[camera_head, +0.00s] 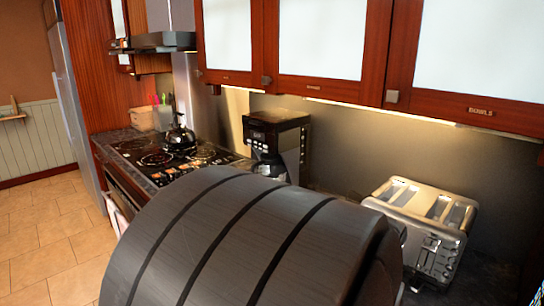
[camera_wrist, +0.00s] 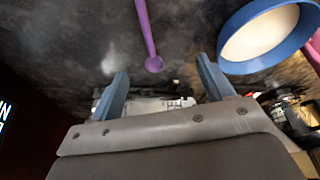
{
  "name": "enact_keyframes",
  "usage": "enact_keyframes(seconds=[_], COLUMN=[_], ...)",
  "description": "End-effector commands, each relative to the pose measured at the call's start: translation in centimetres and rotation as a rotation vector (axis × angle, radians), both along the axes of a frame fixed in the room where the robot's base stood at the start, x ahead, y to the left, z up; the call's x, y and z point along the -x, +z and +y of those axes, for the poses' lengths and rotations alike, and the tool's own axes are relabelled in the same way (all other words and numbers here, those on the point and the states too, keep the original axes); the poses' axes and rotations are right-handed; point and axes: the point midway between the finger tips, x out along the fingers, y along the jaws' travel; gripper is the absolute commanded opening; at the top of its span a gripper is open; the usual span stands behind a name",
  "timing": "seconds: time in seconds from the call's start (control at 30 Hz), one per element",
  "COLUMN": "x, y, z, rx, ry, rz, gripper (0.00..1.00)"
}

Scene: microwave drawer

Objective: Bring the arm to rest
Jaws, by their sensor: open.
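My gripper (camera_wrist: 163,86) shows in the wrist view with its two blue-grey fingers spread apart. Nothing is held between them. A purple, spoon-like utensil (camera_wrist: 147,32) lies on the dark counter (camera_wrist: 60,50), beyond the gap between the fingers. A blue-rimmed round dish (camera_wrist: 263,36) with a pale inside is beyond the right finger and apart from it. In the head view, a large dark grey rounded part of my arm (camera_head: 250,240) fills the lower middle, and the fingers are not visible there.
A silver toaster (camera_head: 427,215) stands right of my arm. A black coffee maker (camera_head: 276,142) stands behind it. The stove (camera_head: 155,160) with a black kettle (camera_head: 179,133) is at left. Wooden cabinets (camera_head: 330,45) hang above. Floor (camera_head: 45,235) is clear at far left.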

Motion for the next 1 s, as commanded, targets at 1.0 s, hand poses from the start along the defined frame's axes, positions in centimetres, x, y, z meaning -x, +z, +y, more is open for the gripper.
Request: enact_keyframes(seconds=[1.0], x=[-6.7], y=[2.0], z=[4.2], rx=[-0.015], ry=[0.571], rz=[0.122], gripper=[0.74])
